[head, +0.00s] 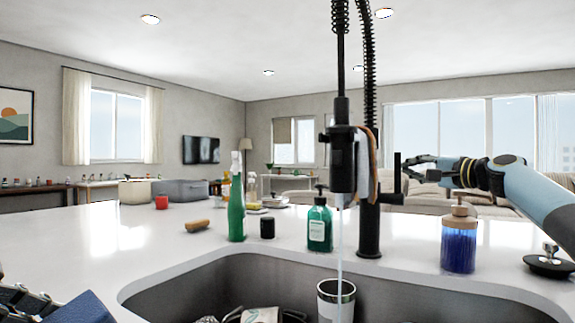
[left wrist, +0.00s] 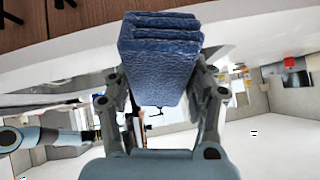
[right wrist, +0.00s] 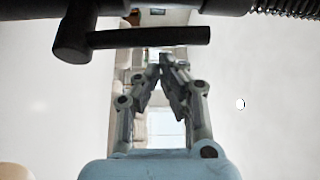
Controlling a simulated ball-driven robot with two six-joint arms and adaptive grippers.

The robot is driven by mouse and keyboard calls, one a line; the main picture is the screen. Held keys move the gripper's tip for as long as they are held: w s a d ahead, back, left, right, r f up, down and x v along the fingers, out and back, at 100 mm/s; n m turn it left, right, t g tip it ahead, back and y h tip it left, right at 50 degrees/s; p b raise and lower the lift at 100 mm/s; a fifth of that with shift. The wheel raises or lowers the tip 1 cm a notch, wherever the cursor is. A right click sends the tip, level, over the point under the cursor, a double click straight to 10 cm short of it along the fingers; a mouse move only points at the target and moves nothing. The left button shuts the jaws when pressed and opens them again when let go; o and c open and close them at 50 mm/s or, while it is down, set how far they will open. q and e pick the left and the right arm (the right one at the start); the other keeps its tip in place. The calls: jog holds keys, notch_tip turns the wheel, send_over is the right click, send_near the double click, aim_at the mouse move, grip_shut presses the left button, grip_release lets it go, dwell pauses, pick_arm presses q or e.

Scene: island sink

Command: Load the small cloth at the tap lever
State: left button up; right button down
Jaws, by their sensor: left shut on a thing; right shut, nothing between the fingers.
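The small cloth is a dark blue folded stack (left wrist: 160,62) in the left wrist view. My left gripper (left wrist: 165,90) is shut on it. In the head view the cloth (head: 78,309) shows at the bottom left corner, beside part of my left gripper (head: 28,298). The black tap (head: 369,225) stands behind the sink, with water running from its spout. Its lever (head: 398,178) is upright on the right side. My right gripper (head: 412,168) is shut and empty close to the lever. In the right wrist view the lever (right wrist: 150,37) crosses just beyond the fingertips; contact cannot be told.
A green spray bottle (head: 236,210), a green pump bottle (head: 319,226) and a blue soap bottle (head: 458,240) stand on the white counter (head: 100,240). The sink (head: 200,285) holds a cup (head: 336,300) and other items. A tan and grey strip (head: 373,150) hangs at the tap.

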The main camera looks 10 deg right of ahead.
pick_arm(q)
jog(key=shift+r, duration=0.1)
dwell(0.3)
jog(key=f+b, duration=0.2)
jog(key=f, duration=0.1)
jog(key=shift+s+a+f+b, duration=0.2)
jog(key=shift+s+a+b, duration=0.05)
jog(key=shift+s+b, duration=0.15)
jog(key=shift+a, duration=0.1)
jog(key=shift+r, duration=0.1)
